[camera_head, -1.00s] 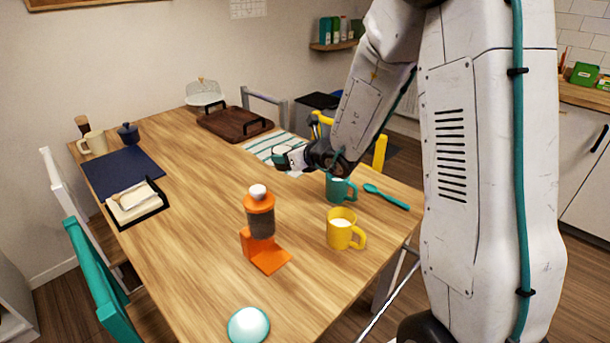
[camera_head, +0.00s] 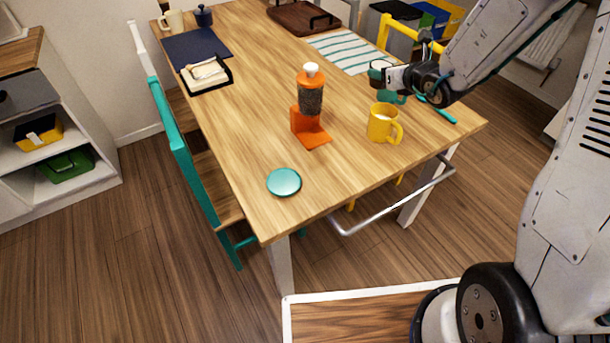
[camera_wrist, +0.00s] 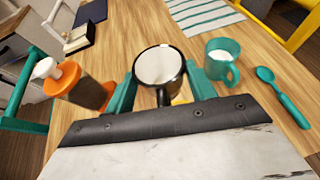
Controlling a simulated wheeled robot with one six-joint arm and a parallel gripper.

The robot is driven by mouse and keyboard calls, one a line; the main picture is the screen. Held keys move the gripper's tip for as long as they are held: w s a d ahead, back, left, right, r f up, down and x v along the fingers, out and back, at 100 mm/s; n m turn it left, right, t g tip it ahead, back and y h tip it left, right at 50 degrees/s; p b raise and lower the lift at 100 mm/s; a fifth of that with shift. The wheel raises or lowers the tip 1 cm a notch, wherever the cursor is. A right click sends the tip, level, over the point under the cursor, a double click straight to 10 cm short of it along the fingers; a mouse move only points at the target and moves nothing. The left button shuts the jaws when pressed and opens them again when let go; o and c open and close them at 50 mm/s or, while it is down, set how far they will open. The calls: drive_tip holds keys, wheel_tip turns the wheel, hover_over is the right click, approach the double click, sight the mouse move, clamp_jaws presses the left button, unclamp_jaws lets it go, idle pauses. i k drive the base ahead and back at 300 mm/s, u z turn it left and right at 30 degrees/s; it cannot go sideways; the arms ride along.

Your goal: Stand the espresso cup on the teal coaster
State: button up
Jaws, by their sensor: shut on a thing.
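The espresso cup (camera_wrist: 160,66), pale inside with a dark rim and handle, is between the two teal fingers of my gripper (camera_wrist: 162,90) in the wrist view. The gripper is shut on it. In the head view, the cup (camera_head: 379,67) is at the tip of my gripper (camera_head: 388,76), above the right side of the table, near the teal mug. Its base is hidden. The round teal coaster (camera_head: 284,182) lies empty near the table's front edge, left of and nearer than the gripper. The coaster is not visible in the wrist view.
An orange grinder (camera_head: 310,108) and a yellow mug (camera_head: 384,122) stand between the gripper and coaster. A teal mug (camera_wrist: 222,62) and teal spoon (camera_wrist: 283,95) are beside the cup. A striped cloth (camera_head: 345,50) lies behind. The wood around the coaster is clear.

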sight(286, 185)
drive_tip(key=z, duration=1.7)
drive_tip(key=k, duration=1.6)
drive_tip(key=u, duration=1.9)
drive_tip(key=i, duration=0.55)
